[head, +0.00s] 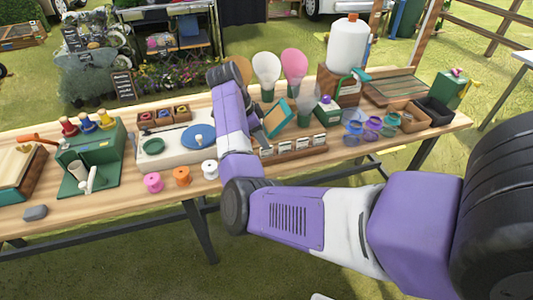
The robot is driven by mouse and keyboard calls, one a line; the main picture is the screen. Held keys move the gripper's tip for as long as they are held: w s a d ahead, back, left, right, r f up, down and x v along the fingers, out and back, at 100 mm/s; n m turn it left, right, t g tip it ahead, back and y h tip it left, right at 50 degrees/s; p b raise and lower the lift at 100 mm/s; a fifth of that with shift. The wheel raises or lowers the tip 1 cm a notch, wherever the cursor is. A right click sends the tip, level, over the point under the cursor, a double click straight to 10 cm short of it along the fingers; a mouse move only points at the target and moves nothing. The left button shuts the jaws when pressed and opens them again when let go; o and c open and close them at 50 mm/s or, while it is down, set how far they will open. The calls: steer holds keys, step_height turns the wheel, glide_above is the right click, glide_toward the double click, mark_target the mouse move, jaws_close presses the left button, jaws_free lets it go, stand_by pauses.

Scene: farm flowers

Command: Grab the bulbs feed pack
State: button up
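I cannot make out which item is the bulbs feed pack; no label is readable at this size. A tilted teal and brown box (278,118) stands just right of my forearm, above the table's middle. A low rack (293,148) with several small pale-labelled pieces lies in front of it. My arm reaches in from the right and bends up over the table.
The wooden table (125,205) is crowded. Pink, orange and white spools (181,176) line its front edge. A green box (90,150) stands left, a white jug (348,45) at the back. Bulb-shaped pieces (266,68) rise behind my arm. Coloured cups (371,126) stand right.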

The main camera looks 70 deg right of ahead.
mark_target(266, 153)
steer(key=shift+w+p+x, duration=0.1)
steer(key=shift+p+x, duration=0.2)
steer(key=shift+x, duration=1.1)
steer(key=shift+w+p+x, duration=0.15)
steer(key=shift+p+x, duration=0.15)
steer(key=shift+x, duration=1.1)
steer(key=shift+f, duration=0.1)
jaws_close()
